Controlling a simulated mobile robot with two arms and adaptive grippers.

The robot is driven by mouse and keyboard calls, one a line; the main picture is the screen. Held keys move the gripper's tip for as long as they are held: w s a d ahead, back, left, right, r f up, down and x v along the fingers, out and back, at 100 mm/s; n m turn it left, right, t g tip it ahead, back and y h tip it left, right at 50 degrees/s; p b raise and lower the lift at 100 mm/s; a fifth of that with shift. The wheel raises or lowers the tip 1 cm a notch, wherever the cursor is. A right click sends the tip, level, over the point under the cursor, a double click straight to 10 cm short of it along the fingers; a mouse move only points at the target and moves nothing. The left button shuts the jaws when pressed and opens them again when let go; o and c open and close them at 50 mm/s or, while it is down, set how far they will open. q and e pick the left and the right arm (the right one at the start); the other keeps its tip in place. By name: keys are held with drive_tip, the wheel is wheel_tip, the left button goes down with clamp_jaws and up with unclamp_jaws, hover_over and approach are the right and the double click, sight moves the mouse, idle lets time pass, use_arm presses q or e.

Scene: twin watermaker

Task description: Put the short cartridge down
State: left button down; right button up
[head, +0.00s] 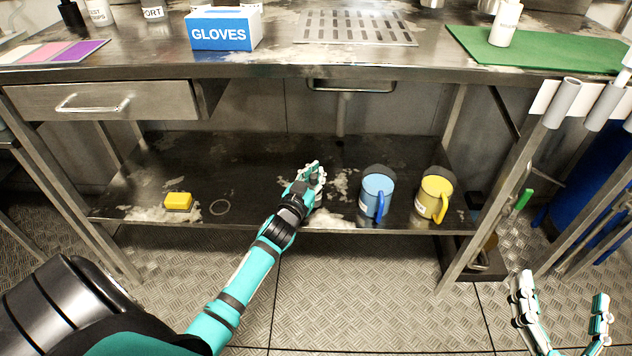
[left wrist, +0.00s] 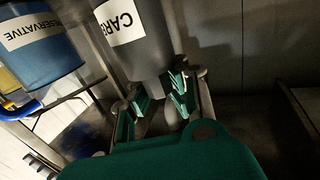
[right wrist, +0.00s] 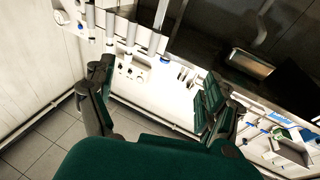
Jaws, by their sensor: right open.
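The short cartridge is a grey cylinder with a white label starting "CAR" in the left wrist view (left wrist: 150,52). Its narrower end is between the green finger pads of my left gripper (left wrist: 162,103), which looks shut on it. In the head view my left gripper (head: 314,172) is over the lower steel shelf (head: 268,165), left of the blue jug. Its fingers hide most of the cartridge there, and I cannot tell whether the cartridge touches the shelf. My right gripper (head: 560,310) is open and empty at the lower right, away from the bench.
A blue jug (head: 376,190) and a yellow jug (head: 436,194) stand on the shelf to the right. A yellow block (head: 178,201) and a thin ring (head: 220,207) lie to the left. The worktop edge (head: 280,72) overhangs the shelf. The shelf's back left is clear.

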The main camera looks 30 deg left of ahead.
use_arm(q)
drive_tip(key=shift+f+b, duration=0.35)
drive_tip(key=shift+f, duration=0.65)
use_arm(e)
drive_tip(key=shift+s+a+r+t+y, duration=0.1)
drive_tip(key=shift+s+r+t+y, duration=0.15)
drive_tip(key=shift+r+t, duration=0.4)
drive_tip(key=shift+s+r+t+y, duration=0.15)
drive_tip(key=shift+s+r+t, duration=0.15)
drive_tip(key=shift+r, duration=0.55)
drive_tip(key=shift+s+a+r+t+y, duration=0.1)
drive_tip(key=shift+s+r+t+y, duration=0.1)
drive_tip(key=shift+r+t, duration=0.45)
use_arm(q)
drive_tip(key=shift+f, duration=0.1)
use_arm(e)
drive_tip(key=shift+s+r, duration=0.1)
drive_tip(key=shift+r, duration=0.1)
use_arm(q)
drive_tip(key=c, duration=2)
unclamp_jaws()
drive_tip(key=o, duration=0.5)
drive_tip(key=shift+o, duration=0.2)
use_arm(e)
drive_tip(key=shift+r, duration=0.1)
